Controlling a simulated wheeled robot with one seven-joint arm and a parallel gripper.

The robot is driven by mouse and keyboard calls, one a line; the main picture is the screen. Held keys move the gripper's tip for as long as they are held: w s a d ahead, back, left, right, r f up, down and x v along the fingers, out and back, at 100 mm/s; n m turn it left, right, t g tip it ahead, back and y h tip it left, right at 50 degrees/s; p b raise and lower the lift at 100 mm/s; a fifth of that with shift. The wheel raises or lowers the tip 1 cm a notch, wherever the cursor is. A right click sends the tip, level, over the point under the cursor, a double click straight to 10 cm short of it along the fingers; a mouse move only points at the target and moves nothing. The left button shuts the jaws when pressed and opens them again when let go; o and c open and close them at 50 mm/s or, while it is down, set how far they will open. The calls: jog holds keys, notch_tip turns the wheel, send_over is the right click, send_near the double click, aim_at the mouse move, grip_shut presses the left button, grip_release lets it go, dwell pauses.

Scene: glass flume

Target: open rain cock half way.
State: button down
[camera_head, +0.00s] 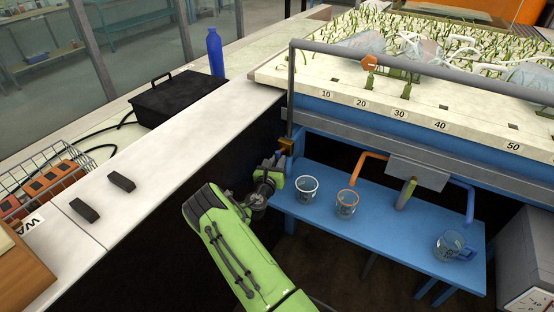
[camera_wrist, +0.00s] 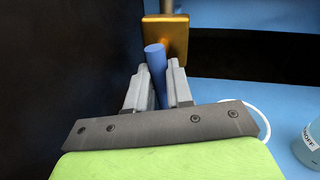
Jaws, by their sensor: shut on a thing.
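The rain cock's brass body (camera_head: 286,145) sits at the lower end of a grey pipe, at the left end of the flume. In the wrist view the brass body (camera_wrist: 167,38) is straight ahead, with a blue lever (camera_wrist: 154,62) in front of it. My gripper (camera_head: 277,164) is just below the brass body in the head view. In the wrist view my gripper (camera_wrist: 158,78) has its two grey fingers on either side of the blue lever, shut on it. The lever is mostly hidden by my gripper in the head view.
The white counter (camera_head: 150,190) edge runs close on the left. A grey pipe (camera_head: 400,60) crosses above the planted bed.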

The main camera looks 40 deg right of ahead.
jog(key=shift+s+d+r+n+g+y+p, duration=0.15)
jog(key=shift+n+g+p, duration=0.1)
jog(key=shift+n+p, duration=0.85)
jog(key=shift+s+a+r+n+g+y+p, duration=0.1)
jog(key=shift+s+n+g+p, duration=0.1)
jog(key=shift+n+p, duration=0.9)
jog(key=shift+s+d+r+n+g+y+p, duration=0.15)
jog(key=shift+n+g+p, duration=0.1)
jog(key=shift+n+p, duration=0.85)
jog(key=c, duration=1)
grip_release()
jog(key=shift+a, duration=0.15)
jog(key=p+v, duration=0.3)
jog(key=v, duration=1.2)
jog(key=shift+s+a, duration=0.1)
jog(key=shift+a, duration=0.15)
